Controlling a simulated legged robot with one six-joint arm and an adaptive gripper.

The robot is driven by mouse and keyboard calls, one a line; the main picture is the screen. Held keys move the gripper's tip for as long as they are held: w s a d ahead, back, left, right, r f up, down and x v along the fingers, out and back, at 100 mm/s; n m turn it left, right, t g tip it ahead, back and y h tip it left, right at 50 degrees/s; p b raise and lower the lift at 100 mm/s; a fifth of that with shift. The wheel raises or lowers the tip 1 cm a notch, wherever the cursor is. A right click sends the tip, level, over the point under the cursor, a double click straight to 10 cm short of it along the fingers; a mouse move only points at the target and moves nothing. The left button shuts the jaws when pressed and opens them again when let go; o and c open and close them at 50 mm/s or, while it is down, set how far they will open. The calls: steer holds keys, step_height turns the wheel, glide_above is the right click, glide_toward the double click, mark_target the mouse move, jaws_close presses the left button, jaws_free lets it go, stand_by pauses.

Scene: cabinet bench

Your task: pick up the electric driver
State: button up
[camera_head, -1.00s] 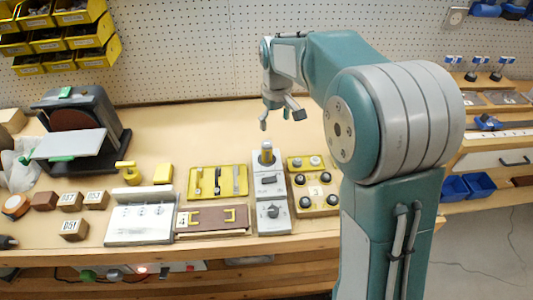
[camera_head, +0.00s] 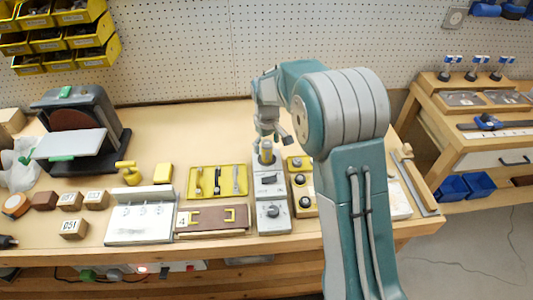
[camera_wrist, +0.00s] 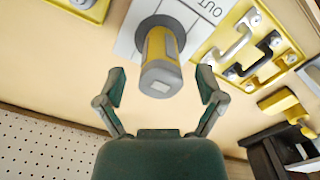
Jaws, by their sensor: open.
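The electric driver (camera_head: 266,153) appears to be the upright yellow and grey cylinder at the back end of a grey block on the bench. In the wrist view the driver (camera_wrist: 161,62) points its grey end towards the camera, and its far end meets a white plate with dark lettering. My gripper (camera_head: 271,138) is just above the driver in the head view. In the wrist view my gripper (camera_wrist: 161,86) is open, with one finger on each side of the driver's near end. Clear gaps show between the fingers and the driver.
A sander (camera_head: 80,125) stands far left. The bench behind the tray is clear.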

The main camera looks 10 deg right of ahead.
steer(key=shift+f, duration=1.45)
jaws_close()
step_height(320, 180, up, 10)
steer(key=shift+r, duration=0.1)
